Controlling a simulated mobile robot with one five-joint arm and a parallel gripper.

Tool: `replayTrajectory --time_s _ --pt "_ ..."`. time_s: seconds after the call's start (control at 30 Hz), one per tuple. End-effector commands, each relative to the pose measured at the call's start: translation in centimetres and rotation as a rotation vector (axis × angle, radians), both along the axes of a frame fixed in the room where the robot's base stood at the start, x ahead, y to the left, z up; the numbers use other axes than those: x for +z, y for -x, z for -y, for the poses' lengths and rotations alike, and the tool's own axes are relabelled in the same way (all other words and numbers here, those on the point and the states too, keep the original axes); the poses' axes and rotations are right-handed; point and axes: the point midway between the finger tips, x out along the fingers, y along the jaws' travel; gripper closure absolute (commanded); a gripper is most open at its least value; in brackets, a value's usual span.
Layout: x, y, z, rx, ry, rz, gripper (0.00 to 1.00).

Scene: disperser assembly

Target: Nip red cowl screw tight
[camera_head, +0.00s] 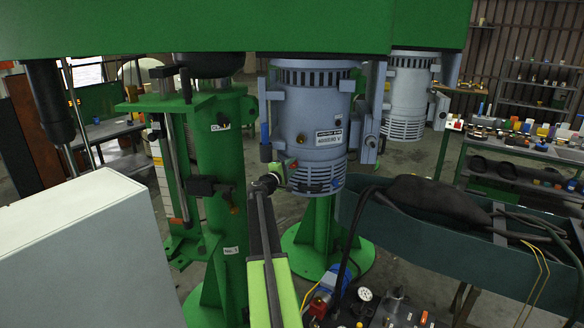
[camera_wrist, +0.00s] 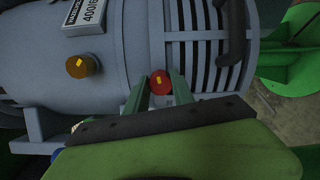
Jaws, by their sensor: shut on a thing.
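The red cowl screw (camera_wrist: 161,82) sits on the lower part of the blue-grey motor housing (camera_wrist: 130,50), beside its dark vent slots, in the wrist view. A small yellow mark shows on its head. My gripper (camera_wrist: 158,86) has its two green fingers on either side of the screw head and is shut on it. In the head view the motor (camera_head: 318,112) hangs under the green beam, and my gripper (camera_head: 276,180) reaches its lower left side. How deep the screw sits cannot be told.
An orange-brown knob (camera_wrist: 83,66) with a yellow mark stands on the housing left of the screw in the wrist view. A green column (camera_head: 222,160) stands close left of my arm in the head view. A dark trough with hoses (camera_head: 450,240) lies to the right.

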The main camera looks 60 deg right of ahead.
Motion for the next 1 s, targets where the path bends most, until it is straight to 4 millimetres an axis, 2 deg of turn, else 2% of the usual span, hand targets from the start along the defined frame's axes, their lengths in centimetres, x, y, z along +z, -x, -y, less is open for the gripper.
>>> replayTrajectory --time_s 0.6,1.0 --pt "-0.08 -0.10 -0.01 0.000 -0.022 0.546 1.00" --pt "-0.11 -0.15 -0.03 0.001 -0.031 0.732 1.00"
